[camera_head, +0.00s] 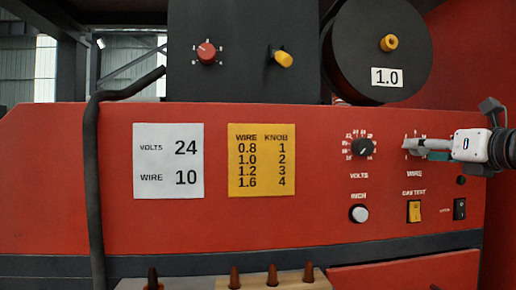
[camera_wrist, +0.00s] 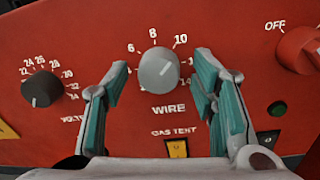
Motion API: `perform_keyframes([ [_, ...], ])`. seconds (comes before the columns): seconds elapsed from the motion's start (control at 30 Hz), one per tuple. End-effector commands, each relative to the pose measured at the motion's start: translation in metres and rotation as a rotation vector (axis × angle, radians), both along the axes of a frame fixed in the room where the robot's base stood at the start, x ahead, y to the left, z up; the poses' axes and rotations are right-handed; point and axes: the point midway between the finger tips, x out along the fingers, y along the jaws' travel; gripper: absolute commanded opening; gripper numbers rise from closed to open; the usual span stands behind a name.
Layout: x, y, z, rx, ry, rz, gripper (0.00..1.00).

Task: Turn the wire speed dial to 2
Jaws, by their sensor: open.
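The wire speed dial is a grey round knob (camera_wrist: 158,68) on the red panel, above the label WIRE. Numbers 6, 8 and 10 show along its top; the lower scale is partly hidden by my fingers. I cannot clearly read where its pointer stands. My gripper (camera_wrist: 161,78) is open, with one teal-padded finger on each side of the knob. A gap shows on both sides, so it does not appear to grip the knob.
The black volts dial (camera_head: 362,148) sits left, also in the wrist view (camera_wrist: 42,88). A yellow gas test switch (camera_wrist: 177,148) lies below, a red OFF switch (camera_wrist: 300,48) right. A white card (camera_head: 168,161) reads volts 24, wire 10; a yellow wire/knob chart (camera_head: 262,159) stands beside it.

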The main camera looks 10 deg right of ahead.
Motion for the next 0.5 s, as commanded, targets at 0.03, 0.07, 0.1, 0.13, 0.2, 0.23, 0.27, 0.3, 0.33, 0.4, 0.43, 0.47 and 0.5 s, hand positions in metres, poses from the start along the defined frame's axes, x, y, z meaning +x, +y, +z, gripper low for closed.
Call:
perform_keyframes([
  [0.03,0.0002,0.0000,0.0001,0.000,0.000,0.000,0.52],
  [0.07,0.0002,0.0000,0.0001,0.000,0.000,0.000,0.52],
  [0.1,0.0001,0.0000,0.0001,0.000,0.000,0.000,0.52],
  [0.13,0.0001,0.0001,0.0001,0.000,0.000,0.000,0.52],
  [0.2,0.0000,0.0001,0.0000,0.000,0.000,0.000,0.50],
  [0.23,0.0000,0.0002,0.0000,0.000,0.000,0.000,0.43],
  [0.27,0.0000,0.0002,0.0000,0.000,0.000,0.000,0.36],
  [0.3,-0.0001,0.0002,0.0000,0.000,0.000,0.000,0.27],
  [0.33,-0.0001,0.0002,0.0000,0.000,0.000,0.000,0.20],
  [0.4,-0.0001,0.0002,0.0000,0.000,0.000,0.000,0.05],
  [0.43,-0.0001,0.0002,-0.0001,0.000,0.000,0.000,0.04],
  [0.47,-0.0001,0.0002,-0.0001,0.000,0.000,0.000,0.04],
  [0.5,-0.0001,0.0002,-0.0001,-0.001,0.000,0.000,0.04],
])
